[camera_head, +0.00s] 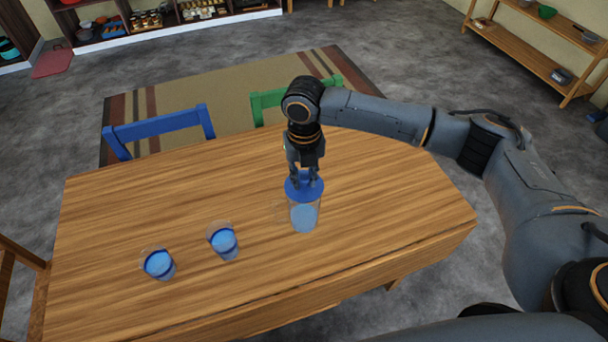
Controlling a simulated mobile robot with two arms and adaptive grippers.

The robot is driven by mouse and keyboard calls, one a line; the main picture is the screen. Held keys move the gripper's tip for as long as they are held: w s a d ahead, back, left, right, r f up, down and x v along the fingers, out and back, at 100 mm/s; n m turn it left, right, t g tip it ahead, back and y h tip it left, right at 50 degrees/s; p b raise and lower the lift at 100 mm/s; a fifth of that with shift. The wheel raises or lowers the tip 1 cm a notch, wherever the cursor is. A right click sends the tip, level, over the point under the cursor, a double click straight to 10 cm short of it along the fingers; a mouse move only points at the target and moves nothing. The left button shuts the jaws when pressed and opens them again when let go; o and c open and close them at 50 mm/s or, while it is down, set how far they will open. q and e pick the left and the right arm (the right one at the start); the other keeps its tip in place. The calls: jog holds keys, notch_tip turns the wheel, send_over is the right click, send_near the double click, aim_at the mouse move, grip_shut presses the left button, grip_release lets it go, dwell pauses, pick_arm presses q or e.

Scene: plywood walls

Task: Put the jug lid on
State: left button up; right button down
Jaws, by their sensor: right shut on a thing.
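A clear jug (304,217) with blue liquid stands upright on the wooden table (150,215), right of the table's middle. Its handle seems to be on its left side. The blue lid (303,187) is at the top of the jug, level with the rim; I cannot tell whether it is fully seated. My right gripper (307,180) points down from above and is shut on the lid, its fingers at the lid's top. My left gripper is not in view.
Two clear glasses with blue liquid, one at the left (159,264) and one nearer the jug (223,242), stand left of the jug. A blue chair (160,128) and a green chair (268,100) are at the far edge. The table's left and right ends are clear.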

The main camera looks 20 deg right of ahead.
jog(key=shift+p, duration=0.35)
jog(key=shift+f, duration=0.15)
jog(key=shift+f, duration=0.1)
jog(key=shift+f, duration=0.4)
dwell(0.3)
jog(key=shift+f+p, duration=0.15)
jog(key=shift+p, duration=0.3)
